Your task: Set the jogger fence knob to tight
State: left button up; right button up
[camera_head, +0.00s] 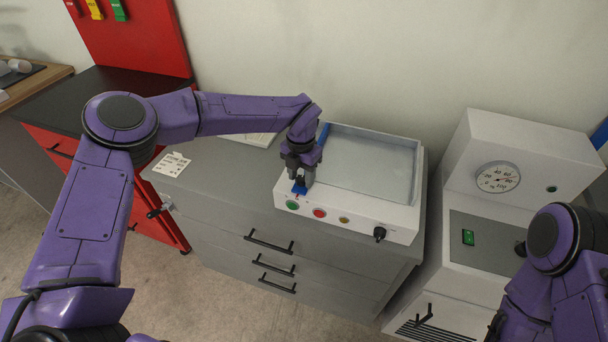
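The jogger (345,207) is a white box with a recessed pale tray on the grey cabinet. A blue bar (323,134), which looks like its fence, runs along the left side of the tray, partly hidden by my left gripper. A small blue part (298,189) with a red mark beside it shows at the front left. My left gripper (303,183) points down over this blue part; whether its fingers are closed on anything is too small to tell. A black knob (379,234) sits on the jogger's front right. My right arm shows at the lower right, its gripper out of frame.
Green (292,205), red (319,213) and yellow (344,220) buttons line the jogger's front. A white machine with a dial gauge (498,178) and green switch (468,237) stands right. A white card (171,164) lies on the cabinet top (228,175), which is mostly clear at left.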

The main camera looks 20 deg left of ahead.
aim_at(302, 179)
pick_arm(q)
jog(key=shift+w+r, duration=0.1)
jog(key=shift+r, duration=0.3)
notch_tip(302, 179, up, 10)
jog(key=b, duration=0.2)
jog(key=shift+f, duration=0.15)
